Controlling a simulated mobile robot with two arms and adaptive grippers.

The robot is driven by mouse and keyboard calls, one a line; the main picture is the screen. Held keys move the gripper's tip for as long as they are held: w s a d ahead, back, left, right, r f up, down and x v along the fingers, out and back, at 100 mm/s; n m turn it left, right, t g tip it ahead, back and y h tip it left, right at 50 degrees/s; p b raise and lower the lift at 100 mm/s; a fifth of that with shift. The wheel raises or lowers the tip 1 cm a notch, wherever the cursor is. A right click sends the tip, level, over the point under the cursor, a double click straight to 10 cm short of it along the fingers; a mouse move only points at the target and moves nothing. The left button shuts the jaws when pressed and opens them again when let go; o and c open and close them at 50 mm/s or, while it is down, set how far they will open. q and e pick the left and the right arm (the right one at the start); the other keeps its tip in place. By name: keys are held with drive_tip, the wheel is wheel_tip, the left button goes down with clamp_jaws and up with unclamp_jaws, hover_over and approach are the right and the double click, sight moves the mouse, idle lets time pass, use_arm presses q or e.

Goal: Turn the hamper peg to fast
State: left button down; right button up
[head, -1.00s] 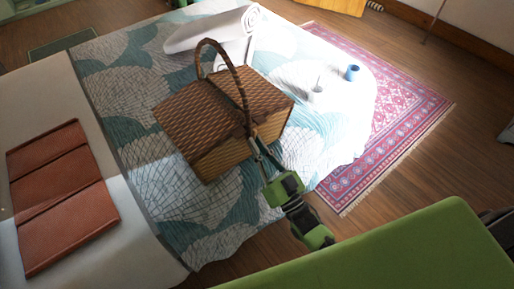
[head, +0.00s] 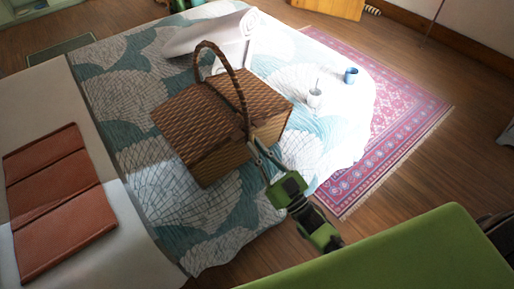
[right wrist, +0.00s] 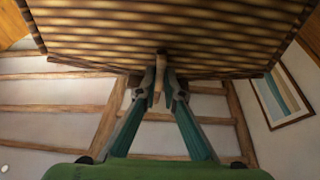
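The wicker hamper (head: 190,125) stands on the bed, with its lid down and a tall hoop handle (head: 222,65). My right gripper (head: 253,145) is at the hamper's front side, just below the lid edge. In the right wrist view, the hamper's woven side (right wrist: 100,35) fills the top. A small wooden peg (right wrist: 159,66) sticks out from it between the fingertips of my right gripper (right wrist: 160,76). The fingers converge and appear shut on the peg. The peg's exact angle is hard to tell, and the fingers hide it in the head view. My left gripper is not in view.
The bed quilt (head: 150,185) lies under the hamper. A rolled white thing (head: 210,35) lies behind it. A white cup (head: 315,98) and a blue cup (head: 351,75) stand to the right. A folded brown blanket (head: 55,200) lies at left. A red rug (head: 400,135) covers the floor.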

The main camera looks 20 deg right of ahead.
drive_tip(key=o, duration=0.3)
drive_tip(key=shift+f, duration=0.1)
drive_tip(key=shift+o, duration=0.2)
drive_tip(key=v, duration=1.2)
drive_tip(key=s+d+f+m+g+h, duration=0.1)
drive_tip(key=s+f+g+h, duration=0.15)
drive_tip(key=f, duration=0.75)
drive_tip(key=s+d+f+g+h, duration=0.15)
drive_tip(key=f+g, duration=0.25)
drive_tip(key=f, duration=0.6)
drive_tip(key=s+f+m+g+h, duration=0.1)
drive_tip(key=s+f+g+h, duration=0.15)
drive_tip(key=f, duration=0.75)
drive_tip(key=s+f+g, duration=0.3)
drive_tip(key=s+f, duration=0.2)
drive_tip(key=s, duration=0.3)
drive_tip(key=s+d+f+g+h, duration=0.1)
drive_tip(key=s+f+g, duration=0.3)
drive_tip(key=s, duration=0.5)
drive_tip(key=s+f+g, duration=0.4)
drive_tip(key=s+f, duration=0.4)
drive_tip(key=s, duration=0.1)
drive_tip(key=shift+d, duration=0.2)
